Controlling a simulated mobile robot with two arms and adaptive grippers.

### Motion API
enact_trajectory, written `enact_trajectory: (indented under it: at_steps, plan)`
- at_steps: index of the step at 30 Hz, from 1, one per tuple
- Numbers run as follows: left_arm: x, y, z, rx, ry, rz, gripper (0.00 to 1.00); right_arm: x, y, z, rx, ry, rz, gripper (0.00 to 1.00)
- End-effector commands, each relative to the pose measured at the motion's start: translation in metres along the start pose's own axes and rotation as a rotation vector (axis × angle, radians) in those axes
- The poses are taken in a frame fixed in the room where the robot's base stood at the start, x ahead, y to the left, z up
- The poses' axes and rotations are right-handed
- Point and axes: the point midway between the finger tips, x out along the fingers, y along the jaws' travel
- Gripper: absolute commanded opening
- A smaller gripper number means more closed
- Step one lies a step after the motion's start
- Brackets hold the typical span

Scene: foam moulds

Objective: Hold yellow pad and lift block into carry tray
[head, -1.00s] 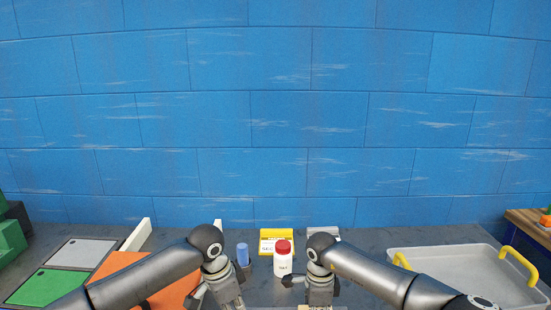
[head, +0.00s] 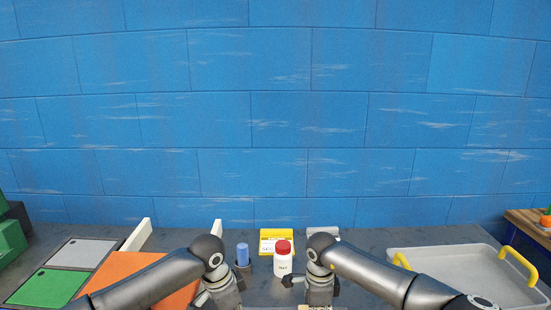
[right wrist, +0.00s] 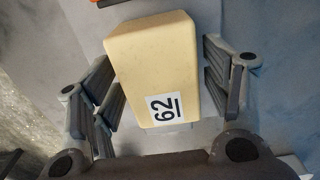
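A cream-yellow block (right wrist: 150,65) with a "62" label lies between the spread fingers of my right gripper (right wrist: 160,85) in the right wrist view, with a gap on the right side. In the head view only a pale sliver shows below my right gripper (head: 319,292). My left gripper (head: 222,297) is at the bottom edge, beside an orange pad (head: 150,268); its fingertips are hidden. No clearly yellow pad shows. The grey carry tray (head: 440,258) with yellow handles stands at the right.
A white bottle with a red lid (head: 283,260) stands between my grippers. A blue cylinder (head: 242,255) stands behind my left gripper. A yellow box (head: 277,238) is at the back. Green (head: 45,288) and grey (head: 82,252) pads lie at the left. A blue wall closes the back.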

Motion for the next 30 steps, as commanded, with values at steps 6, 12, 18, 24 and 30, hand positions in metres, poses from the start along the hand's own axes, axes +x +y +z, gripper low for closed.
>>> enact_trajectory:
  at_steps: [6,12,18,24,30]
  plan:
    - [0.004,0.002,0.002,0.001,-0.006,0.005,0.00,0.001,0.000,0.000,0.000,0.000,0.000,0.43]
    - [0.004,0.002,0.002,0.001,-0.007,0.006,0.00,0.000,0.000,0.000,0.000,0.000,0.000,0.36]
    - [0.004,0.002,0.002,0.001,-0.007,0.006,0.00,-0.011,-0.001,0.000,0.001,0.000,-0.002,0.36]
    - [0.004,0.003,0.003,0.001,-0.008,0.007,0.00,-0.023,-0.001,0.000,0.000,0.000,-0.001,0.36]
    - [0.004,0.003,0.003,0.000,-0.008,0.007,0.00,-0.035,-0.001,0.000,0.000,0.000,-0.001,0.36]
